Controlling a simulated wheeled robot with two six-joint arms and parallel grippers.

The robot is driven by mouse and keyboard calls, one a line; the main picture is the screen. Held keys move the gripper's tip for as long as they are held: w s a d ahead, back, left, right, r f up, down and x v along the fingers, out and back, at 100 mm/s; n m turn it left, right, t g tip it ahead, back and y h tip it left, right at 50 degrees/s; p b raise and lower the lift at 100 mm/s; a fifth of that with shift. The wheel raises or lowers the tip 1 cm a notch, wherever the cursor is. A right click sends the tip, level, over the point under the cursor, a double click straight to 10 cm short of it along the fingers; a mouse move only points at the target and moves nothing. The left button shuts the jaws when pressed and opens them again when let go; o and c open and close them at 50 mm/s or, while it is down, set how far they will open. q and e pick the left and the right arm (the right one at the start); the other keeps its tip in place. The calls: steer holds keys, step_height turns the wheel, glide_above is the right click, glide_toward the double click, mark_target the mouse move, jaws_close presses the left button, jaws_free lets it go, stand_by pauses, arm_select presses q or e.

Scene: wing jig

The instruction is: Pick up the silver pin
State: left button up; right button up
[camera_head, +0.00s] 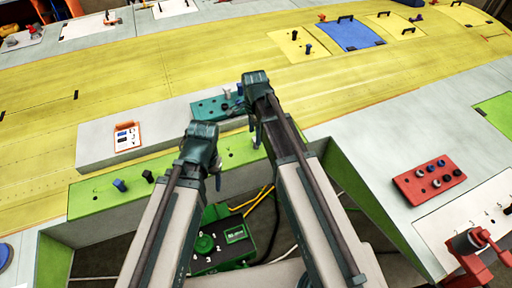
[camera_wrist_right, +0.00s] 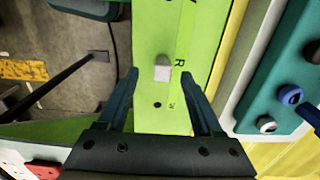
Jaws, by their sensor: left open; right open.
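A silver pin (camera_wrist_right: 162,69) stands on the green strip (camera_wrist_right: 150,115) in the right wrist view, beside a small dark hole. My right gripper (camera_wrist_right: 160,76) is open, with one fingertip on either side of the pin in that view; contact cannot be told. In the head view my right gripper (camera_head: 256,138) points down over the green strip (camera_head: 100,192), and the pin there cannot be made out. My left gripper (camera_head: 216,178) is open and empty, near the front edge of the strip, left of my right gripper.
A teal block (camera_head: 208,108) with several pins stands just behind the strip, close to my right gripper. A blue pin (camera_head: 119,185) and a dark pin (camera_head: 147,176) stand on the strip's left. A red block (camera_head: 405,182) with pins lies right. A green box (camera_head: 205,262) sits below.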

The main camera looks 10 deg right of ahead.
steer(key=shift+w+d+f+b, duration=0.15)
steer(key=shift+f+b, duration=1.15)
steer(key=shift+b, duration=0.05)
steer(key=shift+w+d+f+b, duration=0.1)
steer(key=shift+f+b, duration=1.2)
steer(key=shift+r, duration=0.1)
jaws_close()
